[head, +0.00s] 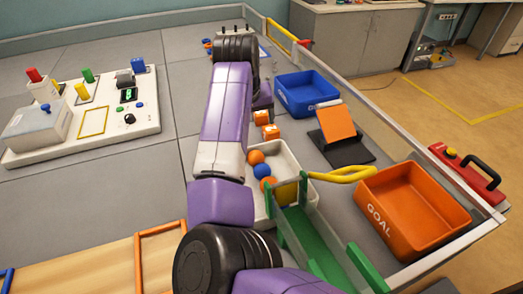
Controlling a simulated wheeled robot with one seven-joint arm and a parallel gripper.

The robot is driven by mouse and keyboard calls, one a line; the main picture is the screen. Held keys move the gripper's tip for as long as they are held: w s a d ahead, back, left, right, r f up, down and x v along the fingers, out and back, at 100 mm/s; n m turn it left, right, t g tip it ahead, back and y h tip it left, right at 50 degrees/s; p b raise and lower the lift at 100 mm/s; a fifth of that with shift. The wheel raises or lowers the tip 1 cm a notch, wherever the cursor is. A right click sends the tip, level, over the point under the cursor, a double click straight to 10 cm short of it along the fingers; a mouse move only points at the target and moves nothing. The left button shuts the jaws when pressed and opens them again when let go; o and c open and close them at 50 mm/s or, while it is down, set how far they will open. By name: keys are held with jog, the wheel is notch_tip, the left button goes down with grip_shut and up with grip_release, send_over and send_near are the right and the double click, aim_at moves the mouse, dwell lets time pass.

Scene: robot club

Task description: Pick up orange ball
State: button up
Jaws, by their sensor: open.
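An orange ball (256,157) lies in a white open bin (306,190) at the centre of the head view. A second orange ball (268,183) is lower in the same bin, partly hidden by a blue ball (262,171) against it. A yellow object lies at the bin's front right, partly covered by a green rail. My purple arm reaches up past the bin's left side and bends down beyond it. My gripper's fingers are hidden behind my arm, so I cannot see them.
A blue goal bin (306,93), an orange ramp (336,122) and an orange goal bin (411,210) are to the right. A green channel (312,240) adjoins the bin's front. A switch panel (87,116) is at left.

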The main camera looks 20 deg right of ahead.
jog(key=f, duration=0.1)
jog(key=b, duration=1)
send_over(255, 155)
jog(key=s, duration=0.2)
notch_tip(255, 155, down, 9)
jog(key=shift+a+f+b+x, duration=0.1)
jog(key=shift+a+b+x, duration=0.3)
jog(key=shift+x, duration=0.85)
jog(key=shift+a+f+b+x, duration=0.1)
jog(key=shift+b+x, duration=0.5)
jog(key=shift+x, duration=0.65)
jog(key=shift+a+f+b+x, duration=0.1)
jog(key=shift+a+b+x, duration=0.3)
jog(key=shift+x, duration=0.9)
jog(key=shift+s+d+r, duration=0.1)
jog(key=shift+s+d, duration=0.05)
jog(key=shift+s, duration=0.05)
jog(key=c, duration=1.4)
jog(key=shift+r, duration=0.15)
notch_tip(255, 155, up, 20)
jog(key=p, duration=0.5)
